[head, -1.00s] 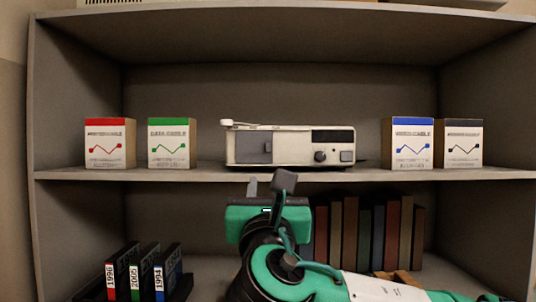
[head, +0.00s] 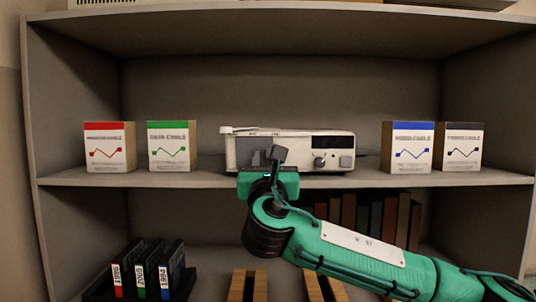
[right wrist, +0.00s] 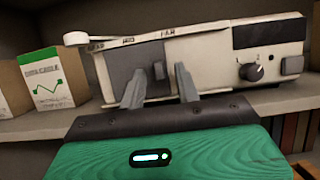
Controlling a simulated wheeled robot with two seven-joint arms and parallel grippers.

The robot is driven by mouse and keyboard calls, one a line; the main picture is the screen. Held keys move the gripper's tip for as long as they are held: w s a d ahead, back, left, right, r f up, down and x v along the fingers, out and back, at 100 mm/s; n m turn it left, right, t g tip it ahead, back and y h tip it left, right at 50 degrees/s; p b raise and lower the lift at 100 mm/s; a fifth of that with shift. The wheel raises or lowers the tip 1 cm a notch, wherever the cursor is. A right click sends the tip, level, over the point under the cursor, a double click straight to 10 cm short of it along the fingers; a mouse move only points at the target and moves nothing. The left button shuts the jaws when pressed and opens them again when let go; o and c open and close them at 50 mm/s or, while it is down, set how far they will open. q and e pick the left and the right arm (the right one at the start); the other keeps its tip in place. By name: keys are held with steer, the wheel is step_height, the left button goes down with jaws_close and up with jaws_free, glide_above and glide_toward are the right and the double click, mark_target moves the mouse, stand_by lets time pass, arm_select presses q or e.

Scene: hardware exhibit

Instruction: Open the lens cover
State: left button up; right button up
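The white device (head: 300,148) stands on the upper shelf. Its lens cover, a dark grey panel on the left of its front, shows in the right wrist view (right wrist: 122,66) with a small raised grip (right wrist: 160,72). My right gripper (head: 267,157) is in front of the cover and hides part of it in the head view. In the right wrist view its two fingers (right wrist: 160,84) are apart, near the lower part of the cover, with the grip between them. I cannot tell whether they touch it. My left gripper is not in view.
A lever (right wrist: 88,38) with near, mid and far labels sits on the device's top left. A round knob (head: 319,161) and a grey button are at its right. Cable boxes stand left (head: 172,146) and right (head: 408,146). The shelf edge (head: 205,181) runs beneath.

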jaws_close()
steer(key=shift+d, duration=0.1)
steer(key=d+b, duration=0.2)
steer(key=d, duration=0.5)
steer(key=shift+f+b, duration=0.1)
steer(key=shift+b, duration=0.25)
steer(key=shift+d, duration=0.25)
steer(key=shift+a, duration=0.3)
jaws_free()
steer(key=shift+d, duration=0.15)
